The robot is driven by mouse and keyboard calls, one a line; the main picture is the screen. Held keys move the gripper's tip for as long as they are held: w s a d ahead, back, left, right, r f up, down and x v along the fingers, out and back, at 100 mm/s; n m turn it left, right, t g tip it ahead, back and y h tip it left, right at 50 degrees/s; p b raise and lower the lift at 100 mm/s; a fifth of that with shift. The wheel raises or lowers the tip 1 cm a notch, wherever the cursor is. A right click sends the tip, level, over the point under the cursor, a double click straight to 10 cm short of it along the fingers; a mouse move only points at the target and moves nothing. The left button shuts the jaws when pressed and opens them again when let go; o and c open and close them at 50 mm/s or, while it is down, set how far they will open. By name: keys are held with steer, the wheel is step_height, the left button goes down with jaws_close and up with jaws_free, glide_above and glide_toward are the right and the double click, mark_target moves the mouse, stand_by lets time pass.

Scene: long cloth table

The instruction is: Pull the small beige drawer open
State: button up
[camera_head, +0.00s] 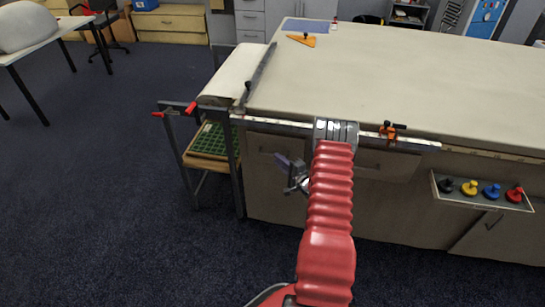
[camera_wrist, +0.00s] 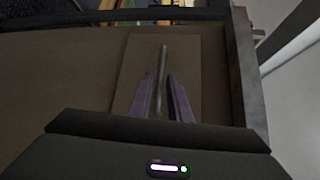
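The small beige drawer (camera_wrist: 188,55) fills the middle of the wrist view as a flat panel, looking brown in shadow. Its thin grey bar handle (camera_wrist: 163,60) runs up the picture between my fingers. My gripper (camera_wrist: 160,76) has its two purple fingers apart, one on each side of the handle. A gap shows beside the handle, and I cannot tell whether either finger touches it. In the head view my gripper (camera_head: 284,162) is in front of the table's left front, and the drawer front (camera_head: 265,147) is partly hidden behind it and my red arm. The drawer looks flush with the table front.
The cloth-covered table (camera_head: 400,80) stretches right. A metal rail (camera_head: 270,126) runs along its front edge, with an orange clamp (camera_head: 391,130). A tray of coloured knobs (camera_head: 481,203) juts out at right.

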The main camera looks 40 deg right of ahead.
steer(key=shift+w+d+f, duration=0.15)
steer(key=shift+w+f, duration=0.05)
steer(key=shift+w, duration=1.05)
steer(key=shift+w+d+f, duration=0.15)
steer(key=shift+w, duration=1.05)
steer(key=shift+c, duration=0.3)
jaws_close()
steer(key=shift+f, duration=0.1)
